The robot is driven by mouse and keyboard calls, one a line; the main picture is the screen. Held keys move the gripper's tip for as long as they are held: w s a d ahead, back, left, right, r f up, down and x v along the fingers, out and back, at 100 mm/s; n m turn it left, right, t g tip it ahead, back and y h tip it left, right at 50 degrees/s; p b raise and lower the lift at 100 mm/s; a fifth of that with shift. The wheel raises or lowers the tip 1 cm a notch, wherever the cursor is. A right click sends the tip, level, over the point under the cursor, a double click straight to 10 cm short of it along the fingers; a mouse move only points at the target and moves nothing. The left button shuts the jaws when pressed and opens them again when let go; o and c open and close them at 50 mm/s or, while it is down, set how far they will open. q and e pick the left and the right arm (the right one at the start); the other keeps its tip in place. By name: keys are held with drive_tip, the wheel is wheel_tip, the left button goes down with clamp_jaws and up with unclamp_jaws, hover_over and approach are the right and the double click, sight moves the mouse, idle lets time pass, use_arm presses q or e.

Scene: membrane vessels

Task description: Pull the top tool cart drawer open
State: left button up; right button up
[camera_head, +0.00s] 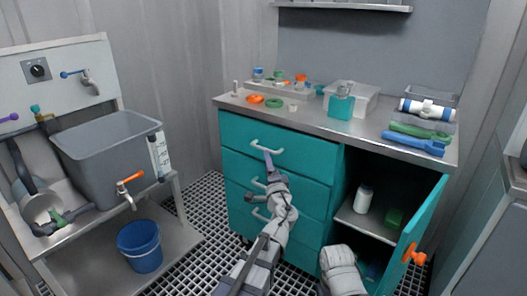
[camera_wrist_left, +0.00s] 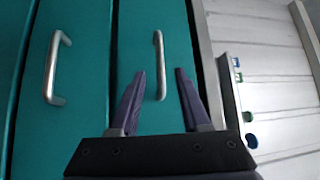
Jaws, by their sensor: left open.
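The teal tool cart (camera_head: 330,120) stands against the wall, with its top drawer (camera_head: 310,152) seemingly shut. The silver bar handle (camera_head: 278,151) of that drawer also shows in the left wrist view (camera_wrist_left: 157,50). My left gripper (camera_head: 268,157) is open in front of the top drawer. In the left wrist view its two dark fingers (camera_wrist_left: 160,73) appear one on each side of the handle. Whether they touch it cannot be told. The second drawer's handle (camera_wrist_left: 52,70) is left of the fingers.
The cart's side door (camera_head: 418,228) is open at the right, showing a white bottle (camera_head: 363,199) on a shelf. Small parts and tools lie on the cart's top (camera_head: 305,118). A grey sink (camera_head: 108,150) and blue bucket (camera_head: 140,247) are at left.

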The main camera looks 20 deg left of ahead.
sight(264, 149)
use_arm(q)
drive_tip(key=p+x, duration=0.1)
drive_tip(key=x, duration=0.6)
drive_tip(key=shift+w+a, duration=0.1)
drive_tip(key=shift+w, duration=0.1)
clamp_jaws()
idle(1.2)
